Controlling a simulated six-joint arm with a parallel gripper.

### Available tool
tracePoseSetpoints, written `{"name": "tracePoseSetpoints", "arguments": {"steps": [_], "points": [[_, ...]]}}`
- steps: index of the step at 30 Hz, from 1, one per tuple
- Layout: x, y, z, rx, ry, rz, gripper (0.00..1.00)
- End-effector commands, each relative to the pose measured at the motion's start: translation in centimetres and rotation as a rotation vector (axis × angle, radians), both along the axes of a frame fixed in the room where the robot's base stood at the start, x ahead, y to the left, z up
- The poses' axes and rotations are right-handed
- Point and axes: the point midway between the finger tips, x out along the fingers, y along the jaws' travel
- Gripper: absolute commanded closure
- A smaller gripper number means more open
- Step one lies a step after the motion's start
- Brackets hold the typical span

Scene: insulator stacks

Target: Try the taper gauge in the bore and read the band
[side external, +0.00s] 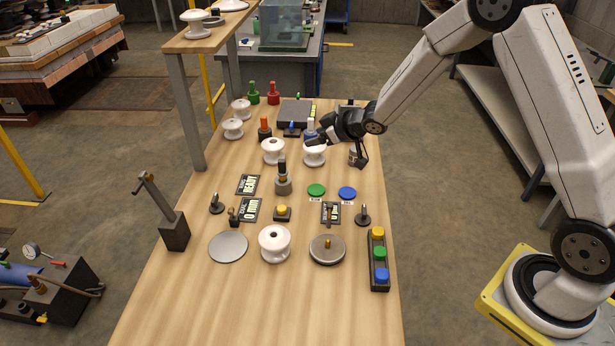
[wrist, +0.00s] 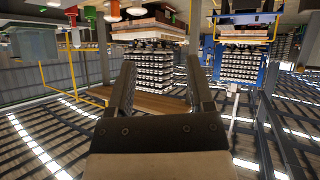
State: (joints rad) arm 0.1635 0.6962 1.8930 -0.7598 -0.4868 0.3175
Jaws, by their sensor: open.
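My gripper (side external: 336,150) is over the far right part of the bench, near a white insulator (side external: 314,156). In the wrist view my gripper (wrist: 160,66) has its two fingers wide apart with nothing between them. A dark upright piece with a light band stands in a round grey holder (side external: 283,186) mid-bench; it may be the taper gauge, but I cannot tell for sure. A white insulator (side external: 274,246) stands at the front between two round plates, and another (side external: 272,152) stands further back. Their bores are too small to make out.
Green (side external: 316,190) and blue (side external: 347,193) discs lie mid-right. Black label plates (side external: 247,185) lie left. Bare wood is nearest the front edge.

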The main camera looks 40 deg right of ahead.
Motion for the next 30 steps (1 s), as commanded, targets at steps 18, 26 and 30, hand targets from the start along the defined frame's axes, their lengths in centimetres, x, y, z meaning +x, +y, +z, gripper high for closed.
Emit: {"name": "tracePoseSetpoints", "arguments": {"steps": [18,26,30], "points": [[4.1,1.7,-7.4,0.234,-0.204,0.428,0.32],[3.8,1.9,-8.2,0.268,-0.212,0.479,0.32],[3.9,2.0,-8.3,0.267,-0.212,0.48,0.32]]}}
